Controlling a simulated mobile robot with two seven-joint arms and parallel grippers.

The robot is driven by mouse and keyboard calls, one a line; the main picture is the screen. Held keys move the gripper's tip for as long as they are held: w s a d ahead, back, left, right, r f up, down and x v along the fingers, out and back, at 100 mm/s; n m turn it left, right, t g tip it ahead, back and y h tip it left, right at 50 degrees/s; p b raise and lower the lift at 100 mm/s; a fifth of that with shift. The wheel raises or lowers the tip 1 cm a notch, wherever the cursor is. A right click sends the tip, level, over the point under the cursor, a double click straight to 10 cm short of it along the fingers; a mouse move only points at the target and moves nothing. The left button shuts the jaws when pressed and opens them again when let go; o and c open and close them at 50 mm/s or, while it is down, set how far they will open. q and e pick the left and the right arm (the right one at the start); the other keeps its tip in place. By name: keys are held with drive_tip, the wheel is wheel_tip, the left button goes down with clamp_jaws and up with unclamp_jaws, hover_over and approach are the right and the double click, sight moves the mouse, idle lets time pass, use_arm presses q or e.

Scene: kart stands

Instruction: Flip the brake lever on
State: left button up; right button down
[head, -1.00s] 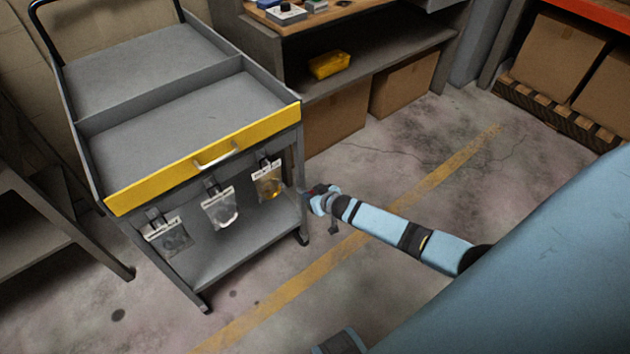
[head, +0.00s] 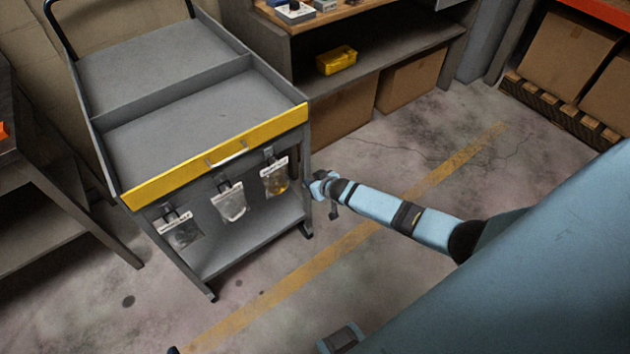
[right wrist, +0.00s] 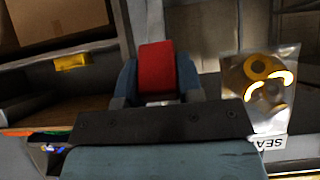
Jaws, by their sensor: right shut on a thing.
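The grey cart (head: 215,160) with a yellow front rail stands at the left in the head view. In the right wrist view a red lever-like piece (right wrist: 157,68), which I take for the brake lever, sits between the two blue-grey fingers of my right gripper (right wrist: 158,82). The gripper is shut on it. In the head view my right gripper (head: 315,187) is at the cart's front right leg, below the rail. The lever cannot be made out there, so its on or off position is unclear.
Clear bags (head: 274,177) hang under the cart's front rail, and one with yellow rings (right wrist: 262,90) is right of the gripper in the wrist view. A shelf with a yellow bin (head: 336,60) and cardboard boxes stands behind. The floor right of the cart is clear.

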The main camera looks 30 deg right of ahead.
drive_tip(key=shift+w+r, duration=0.15)
drive_tip(key=shift+r, duration=0.05)
drive_tip(key=c, duration=0.8)
unclamp_jaws()
use_arm(q)
drive_tip(key=shift+w, duration=0.1)
use_arm(e)
drive_tip(key=shift+o, duration=0.2)
drive_tip(key=shift+f, duration=0.15)
drive_tip(key=shift+s+r, duration=0.25)
drive_tip(key=shift+s, duration=0.25)
use_arm(q)
drive_tip(key=shift+s+a+r+p, duration=0.15)
drive_tip(key=shift+r+p, duration=0.3)
drive_tip(key=shift+p, duration=0.35)
drive_tip(key=shift+s+a+r+p, duration=0.15)
drive_tip(key=shift+r+p, duration=0.3)
drive_tip(key=shift+p, duration=0.35)
use_arm(e)
drive_tip(key=v, duration=1.2)
drive_tip(key=shift+s+r, duration=0.25)
drive_tip(key=shift+r, duration=0.15)
use_arm(q)
drive_tip(key=shift+w+d+r, duration=0.1)
drive_tip(key=shift+d, duration=0.1)
use_arm(e)
drive_tip(key=shift+d, duration=0.1)
drive_tip(key=shift+s+f, duration=0.1)
